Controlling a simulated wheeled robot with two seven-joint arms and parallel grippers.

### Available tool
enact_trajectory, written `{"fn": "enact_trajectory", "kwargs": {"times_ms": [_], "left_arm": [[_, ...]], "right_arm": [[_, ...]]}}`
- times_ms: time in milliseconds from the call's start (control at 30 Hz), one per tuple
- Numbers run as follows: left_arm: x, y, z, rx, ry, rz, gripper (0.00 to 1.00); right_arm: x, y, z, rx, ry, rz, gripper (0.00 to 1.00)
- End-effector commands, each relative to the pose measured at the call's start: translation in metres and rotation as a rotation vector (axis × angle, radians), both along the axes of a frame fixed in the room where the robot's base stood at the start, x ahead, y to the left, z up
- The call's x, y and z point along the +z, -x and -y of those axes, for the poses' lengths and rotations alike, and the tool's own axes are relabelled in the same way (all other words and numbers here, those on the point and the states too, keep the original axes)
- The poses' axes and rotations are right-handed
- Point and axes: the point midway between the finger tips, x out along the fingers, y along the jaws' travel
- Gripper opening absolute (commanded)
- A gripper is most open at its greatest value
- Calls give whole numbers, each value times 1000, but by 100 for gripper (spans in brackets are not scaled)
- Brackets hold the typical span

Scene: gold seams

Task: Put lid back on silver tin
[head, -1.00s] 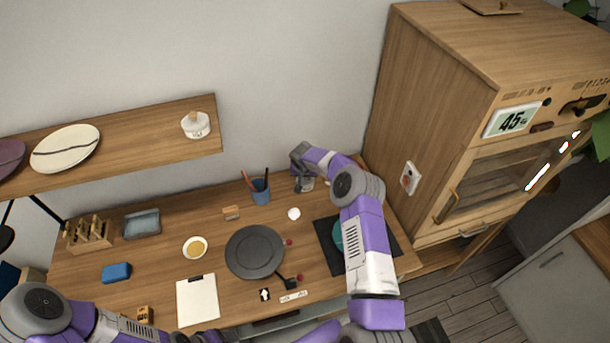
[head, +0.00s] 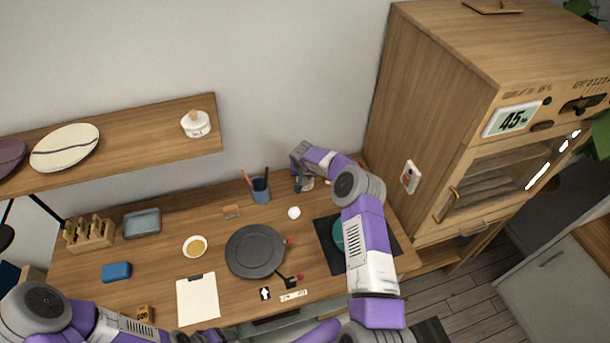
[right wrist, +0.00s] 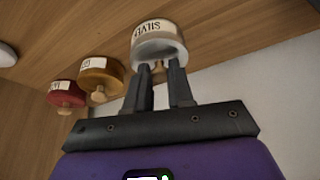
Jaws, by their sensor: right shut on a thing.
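The silver tin (right wrist: 152,28), a pale round tin with a printed label, shows upside down at the top of the right wrist view. Its grey lid (right wrist: 144,54) faces my right gripper (right wrist: 160,72) and looks level against the tin's mouth; I cannot tell whether it is fully seated. The gripper's two fingers are shut on the lid's small wooden knob (right wrist: 157,66). In the head view the right gripper (head: 300,186) is at the back right of the desk, with the tin (head: 308,185) partly hidden by it. My left arm enters at lower left; its fingers are out of frame.
A red tin (right wrist: 66,94) and a gold tin (right wrist: 101,75) with knobbed lids stand beside the silver tin. A blue pencil cup (head: 260,190) and a white round object (head: 294,213) are near the gripper. A dark plate (head: 255,251) lies mid-desk; a tall wooden cabinet (head: 425,110) bounds the right.

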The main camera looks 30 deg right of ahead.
Motion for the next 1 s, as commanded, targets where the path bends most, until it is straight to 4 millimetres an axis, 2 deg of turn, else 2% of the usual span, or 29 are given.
{"fn": "enact_trajectory", "kwargs": {"times_ms": [333,367,500,533,733,900,1000], "left_arm": [[0,0,0,0,0,0,66],[0,0,0,0,0,0,66],[0,0,0,0,0,0,66],[0,0,0,0,0,0,66],[0,0,0,0,0,0,66],[0,0,0,0,0,0,66],[0,0,0,0,0,0,66]], "right_arm": [[-1,0,0,-1,0,0,0],[-1,0,0,-1,0,0,27],[-1,0,0,-1,0,0,48],[-1,0,0,-1,0,0,52],[-1,0,0,-1,0,0,52],[-1,0,0,-1,-1,-1,78],[-1,0,0,-1,-1,-1,78]]}}
